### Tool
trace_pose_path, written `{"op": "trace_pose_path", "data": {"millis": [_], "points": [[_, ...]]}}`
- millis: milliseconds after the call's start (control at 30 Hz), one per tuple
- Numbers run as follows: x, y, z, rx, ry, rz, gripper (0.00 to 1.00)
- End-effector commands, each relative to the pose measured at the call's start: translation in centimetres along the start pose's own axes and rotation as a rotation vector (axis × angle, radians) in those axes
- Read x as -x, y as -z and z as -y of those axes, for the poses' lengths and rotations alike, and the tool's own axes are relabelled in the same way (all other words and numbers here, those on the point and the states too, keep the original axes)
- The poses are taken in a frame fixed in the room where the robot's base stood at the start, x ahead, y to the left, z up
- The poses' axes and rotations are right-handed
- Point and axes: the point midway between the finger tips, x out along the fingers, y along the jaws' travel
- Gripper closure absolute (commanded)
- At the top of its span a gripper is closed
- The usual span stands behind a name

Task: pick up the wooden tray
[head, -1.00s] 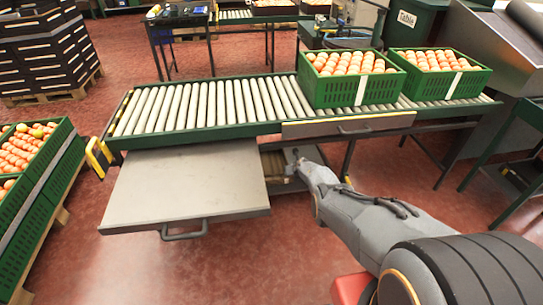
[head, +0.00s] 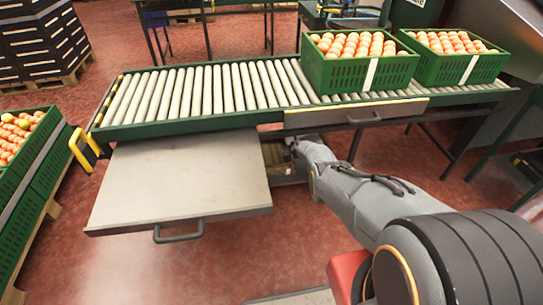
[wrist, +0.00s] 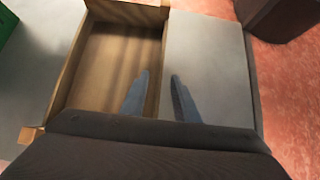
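The wooden tray (wrist: 112,65) shows in the wrist view as an open brown box with thin walls, empty inside. My gripper (wrist: 158,80) is open, with its two fingers apart above the tray's right wall. I cannot tell whether either finger touches the wall. In the head view a small brownish part of the tray (head: 272,154) shows below the conveyor, and most of it is hidden by the conveyor and the pulled-out grey panel. The end of my arm reaches in there, and its fingers are hidden.
A grey panel (wrist: 208,60) lies right of the tray. In the head view a grey pull-out shelf (head: 180,182) juts out below the roller conveyor (head: 200,95). More crates (head: 58,155) stand at the left. Red floor is clear in front.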

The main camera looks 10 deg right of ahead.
Motion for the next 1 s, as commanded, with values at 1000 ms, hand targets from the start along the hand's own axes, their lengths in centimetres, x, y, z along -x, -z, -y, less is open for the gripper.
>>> {"op": "trace_pose_path", "data": {"millis": [1000], "points": [[-4.9, -0.1, 0.0, 0.003, -0.002, 0.0, 0.74]]}}
